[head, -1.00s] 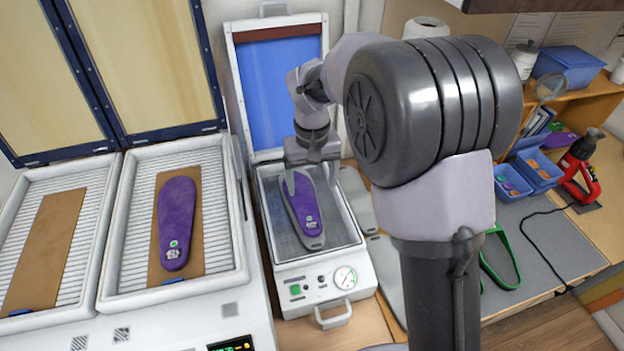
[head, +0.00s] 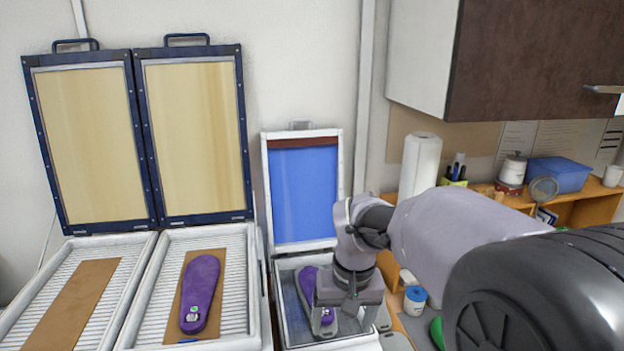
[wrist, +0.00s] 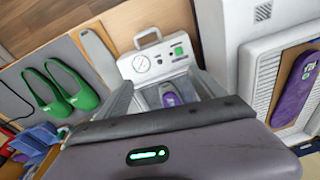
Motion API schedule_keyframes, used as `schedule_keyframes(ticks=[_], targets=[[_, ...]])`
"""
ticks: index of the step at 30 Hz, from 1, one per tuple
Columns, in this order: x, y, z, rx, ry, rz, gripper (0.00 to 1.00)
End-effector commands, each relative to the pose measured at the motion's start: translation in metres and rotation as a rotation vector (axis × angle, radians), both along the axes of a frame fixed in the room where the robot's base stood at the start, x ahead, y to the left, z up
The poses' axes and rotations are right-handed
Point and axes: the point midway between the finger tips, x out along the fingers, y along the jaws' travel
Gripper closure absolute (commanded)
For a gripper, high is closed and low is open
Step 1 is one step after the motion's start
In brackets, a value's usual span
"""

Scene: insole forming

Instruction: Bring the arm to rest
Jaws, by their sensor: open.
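My gripper (head: 350,299) is open in the head view, in front of and above the small press (head: 338,339) with the blue-lined lid standing up. A purple insole (head: 306,283) lies in that press, partly hidden behind my gripper. In the wrist view the small press (wrist: 153,64) shows its gauge and handle, and the purple insole (wrist: 170,96) shows past the dark edge of my gripper. I see nothing held in the jaws.
A second purple insole (head: 199,290) lies on a brown board in the right tray of the large open heater (head: 262,318). The left tray holds a bare brown board (head: 72,305). A wall cabinet (head: 530,60) hangs at upper right. Green shoes (wrist: 60,88) lie on the bench.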

Motion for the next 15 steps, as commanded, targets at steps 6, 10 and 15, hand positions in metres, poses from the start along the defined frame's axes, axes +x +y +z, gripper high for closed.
schedule_keyframes(ticks=[6, 10, 15], targets=[[-0.061, -0.020, -0.015, 0.070, -0.108, -0.132, 0.21], [-0.114, -0.032, -0.041, 0.130, -0.190, -0.237, 0.21], [-0.183, -0.042, -0.097, 0.217, -0.307, -0.379, 0.21]])
